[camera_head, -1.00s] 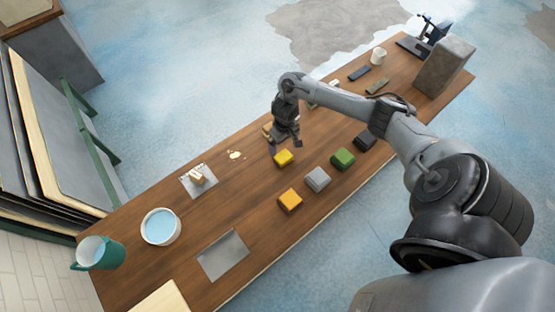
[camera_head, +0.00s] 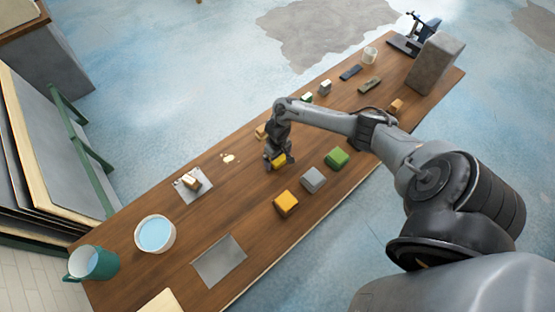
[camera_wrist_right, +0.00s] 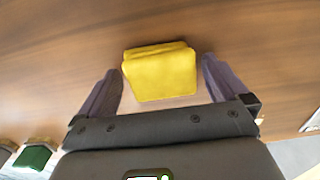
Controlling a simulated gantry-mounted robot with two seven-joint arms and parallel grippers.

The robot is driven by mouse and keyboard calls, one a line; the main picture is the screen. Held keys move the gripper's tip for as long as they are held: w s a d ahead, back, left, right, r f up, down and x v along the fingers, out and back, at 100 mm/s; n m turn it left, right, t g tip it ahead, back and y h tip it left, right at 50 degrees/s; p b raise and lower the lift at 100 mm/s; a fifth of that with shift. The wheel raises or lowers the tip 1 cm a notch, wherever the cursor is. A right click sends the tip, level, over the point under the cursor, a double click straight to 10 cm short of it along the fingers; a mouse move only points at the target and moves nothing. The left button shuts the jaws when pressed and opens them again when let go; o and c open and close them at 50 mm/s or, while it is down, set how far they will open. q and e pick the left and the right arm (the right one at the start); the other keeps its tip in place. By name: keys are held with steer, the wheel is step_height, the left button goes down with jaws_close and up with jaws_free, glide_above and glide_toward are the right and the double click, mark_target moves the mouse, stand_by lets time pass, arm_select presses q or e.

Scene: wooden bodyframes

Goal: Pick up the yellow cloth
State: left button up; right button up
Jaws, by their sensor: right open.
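The yellow cloth (camera_head: 279,160) is a small folded block on the wooden table, partly hidden by my gripper in the head view. In the right wrist view the yellow cloth (camera_wrist_right: 160,72) lies between and slightly beyond the fingers. My right gripper (camera_head: 276,166) is open, with its fingers down around the cloth. In the right wrist view the gripper (camera_wrist_right: 163,88) has a finger on each side of the cloth, with a gap on both sides. My left gripper is not in view.
An orange block (camera_head: 286,204), a grey block (camera_head: 313,180) and a green block (camera_head: 337,158) lie to the right on the table (camera_head: 215,215). A bowl of blue liquid (camera_head: 155,233), a green mug (camera_head: 93,263) and a grey sheet (camera_head: 219,260) are toward the left end.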

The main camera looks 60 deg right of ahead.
mark_target(281, 157)
steer(key=shift+c, duration=0.2)
steer(key=c, duration=1)
steer(key=shift+o, duration=0.2)
steer(key=shift+r, duration=0.15)
steer(key=shift+r, duration=0.5)
steer(key=r, duration=0.2)
steer(key=s+r, duration=0.1)
steer(key=shift+d+r+p, duration=0.3)
steer(key=shift+d+p, duration=0.05)
steer(key=shift+p, duration=0.05)
steer(key=s+d+r, duration=0.4)
steer(key=s+r, duration=0.2)
steer(key=s, duration=0.3)
steer(key=shift+d+p, duration=0.35)
steer(key=shift+d, duration=0.05)
steer(key=shift+s, duration=0.1)
